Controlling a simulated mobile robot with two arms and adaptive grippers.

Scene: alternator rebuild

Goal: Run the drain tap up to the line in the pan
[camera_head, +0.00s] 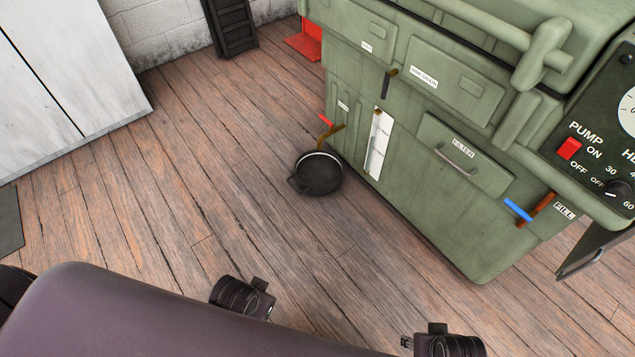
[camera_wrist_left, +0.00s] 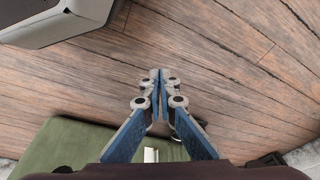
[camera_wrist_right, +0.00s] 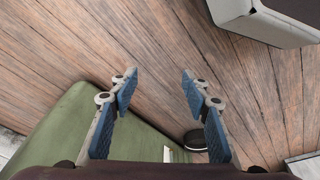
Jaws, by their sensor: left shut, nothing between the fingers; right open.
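The black drain pan (camera_head: 318,178) stands on the floor against the green washer cabinet, with a pale curved edge along its far side. A brass tap (camera_head: 330,133) with a red handle (camera_head: 325,120) juts from the cabinet just above the pan. I see no stream falling from it, and the line and any liquid inside are too small to tell. The pan also shows partly behind a finger in the right wrist view (camera_wrist_right: 195,140). My left gripper (camera_wrist_left: 159,75) is shut and empty above bare floor. My right gripper (camera_wrist_right: 160,78) is open and empty, away from the tap.
The green cabinet (camera_head: 470,220) carries a filter drawer (camera_head: 465,152), a white gauge strip (camera_head: 378,143), a blue-handled fill tap (camera_head: 518,209) and a control panel (camera_head: 595,150). Bare wooden floor (camera_head: 200,210) lies between me and the cabinet. A white panel (camera_head: 60,70) stands at upper left.

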